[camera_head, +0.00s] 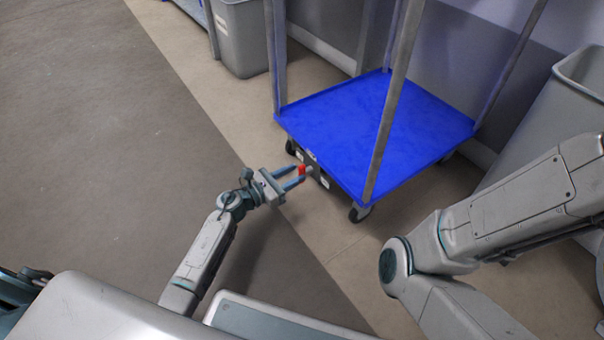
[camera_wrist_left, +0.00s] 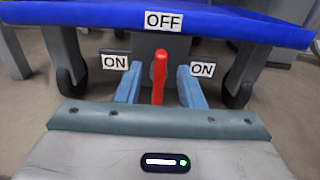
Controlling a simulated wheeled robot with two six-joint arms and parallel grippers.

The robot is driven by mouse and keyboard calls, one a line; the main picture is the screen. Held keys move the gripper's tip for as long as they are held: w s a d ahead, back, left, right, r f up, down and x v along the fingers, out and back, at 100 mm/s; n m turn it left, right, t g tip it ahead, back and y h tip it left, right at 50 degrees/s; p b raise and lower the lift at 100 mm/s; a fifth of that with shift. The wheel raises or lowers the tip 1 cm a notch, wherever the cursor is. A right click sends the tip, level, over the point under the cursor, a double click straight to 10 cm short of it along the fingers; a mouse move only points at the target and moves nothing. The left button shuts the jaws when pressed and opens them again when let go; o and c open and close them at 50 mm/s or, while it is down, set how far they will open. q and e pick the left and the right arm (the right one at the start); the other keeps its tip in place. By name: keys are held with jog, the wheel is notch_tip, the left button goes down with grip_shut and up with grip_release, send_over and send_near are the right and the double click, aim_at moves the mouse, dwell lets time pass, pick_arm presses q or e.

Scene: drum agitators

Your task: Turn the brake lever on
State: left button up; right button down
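The brake lever (camera_wrist_left: 159,78) is red and stands upright at the middle of the cart's near side, below the OFF label (camera_wrist_left: 164,21). An ON label sits on each side of it, left (camera_wrist_left: 115,62) and right (camera_wrist_left: 203,69). In the head view the lever (camera_head: 302,169) is a small red spot under the blue platform edge. My left gripper (camera_head: 296,178) is open, its two blue fingers on either side of the lever with gaps visible in the wrist view (camera_wrist_left: 160,88). My right gripper is out of view; only its arm shows.
The cart's blue platform (camera_head: 385,125) stands on casters with grey upright posts (camera_head: 392,100). A grey bin (camera_head: 240,38) stands at the back and another (camera_head: 565,110) at the right. The floor left of the cart is clear.

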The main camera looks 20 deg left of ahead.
aim_at(299, 171)
pick_arm(q)
jog(key=shift+b+x, duration=0.45)
jog(key=shift+x, duration=1.35)
grip_shut()
